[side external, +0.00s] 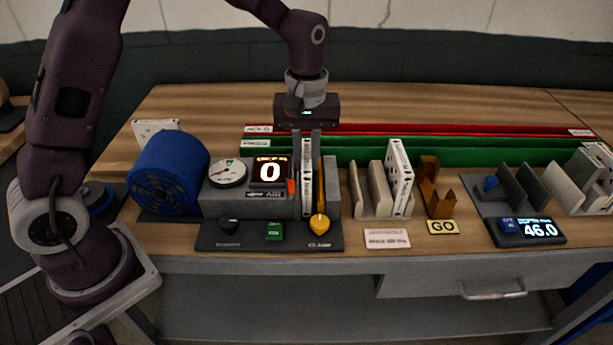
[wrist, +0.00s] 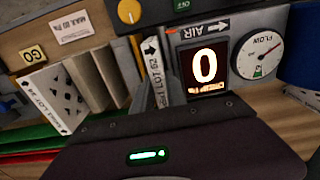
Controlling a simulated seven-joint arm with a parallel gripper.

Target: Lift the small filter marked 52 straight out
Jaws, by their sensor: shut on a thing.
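The small filter (side external: 307,178) is a narrow white cartridge with black print on its edge. It stands upright in the slot of the grey test fixture (side external: 240,200). In the wrist view the filter (wrist: 156,72) shows an arrow and a lot marking that appears to read 52. My gripper (side external: 307,142) points straight down over the slot. Its two grey fingers are shut on the filter, one on each side. The filter's lower end is hidden in the fixture, so I cannot tell how deep it sits.
A dial gauge (side external: 227,172), a display (side external: 270,171) reading 0 and a yellow clamp knob (side external: 319,224) are on the fixture. A blue blower (side external: 168,172) stands left. Right are a beige rack (side external: 366,203) with another filter (side external: 399,166) and a brown gauge (side external: 437,192). Green (side external: 450,150) and red rails run behind.

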